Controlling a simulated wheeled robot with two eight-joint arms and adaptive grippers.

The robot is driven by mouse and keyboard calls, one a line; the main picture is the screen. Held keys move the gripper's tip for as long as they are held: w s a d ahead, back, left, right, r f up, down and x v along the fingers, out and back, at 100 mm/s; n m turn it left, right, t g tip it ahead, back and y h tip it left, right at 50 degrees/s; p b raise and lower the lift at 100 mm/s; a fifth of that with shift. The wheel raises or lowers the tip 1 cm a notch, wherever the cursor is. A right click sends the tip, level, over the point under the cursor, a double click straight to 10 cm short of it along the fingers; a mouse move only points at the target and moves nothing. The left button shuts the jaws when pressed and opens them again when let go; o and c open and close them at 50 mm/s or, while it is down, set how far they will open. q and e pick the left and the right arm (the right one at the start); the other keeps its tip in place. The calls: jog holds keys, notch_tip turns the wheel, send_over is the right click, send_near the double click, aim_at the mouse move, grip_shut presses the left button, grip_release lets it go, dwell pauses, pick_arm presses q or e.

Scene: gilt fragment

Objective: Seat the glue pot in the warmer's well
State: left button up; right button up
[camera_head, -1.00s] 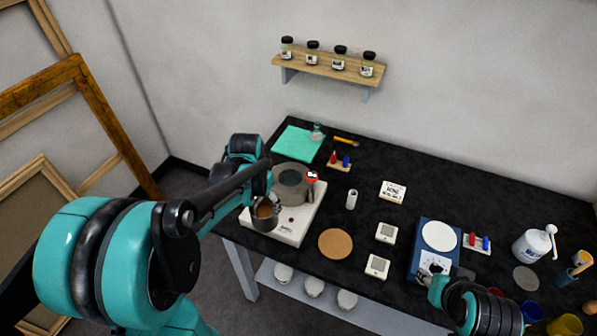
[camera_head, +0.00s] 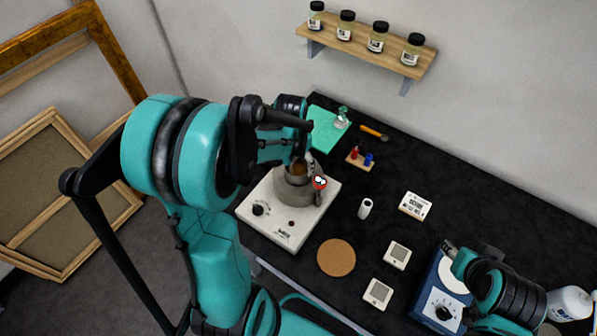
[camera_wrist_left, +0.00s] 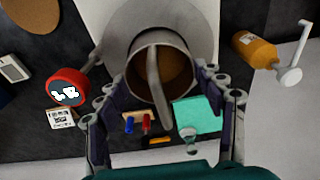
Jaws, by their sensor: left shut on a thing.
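The glue pot (camera_head: 298,169) is a small grey pot with brown contents. In the left wrist view the pot (camera_wrist_left: 164,78) shows with its bar handle across the opening, between the fingers. My left gripper (camera_head: 301,153) is shut on it. The warmer (camera_head: 285,228) is a white box with a knob and a round grey well (camera_head: 293,190). The pot is over the well and overlaps it in both views; how deep it sits I cannot tell. My right gripper (camera_head: 452,250) is by the blue plate device at the lower right; its fingers are unclear.
A red round dial (camera_head: 320,183) stands at the well's right side. A cork disc (camera_head: 336,258), a white cylinder (camera_head: 366,208) and a teal cloth (camera_head: 327,130) lie around the warmer. The blue device (camera_head: 437,290) is at the lower right. A jar shelf (camera_head: 365,52) hangs behind.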

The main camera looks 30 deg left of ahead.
aim_at(298, 173)
pick_arm(q)
jog(key=shift+w+f+b, duration=0.1)
jog(key=shift+f+b, duration=0.3)
jog(key=shift+f, duration=1.65)
jog(key=shift+f, duration=0.1)
jog(key=o, duration=1.9)
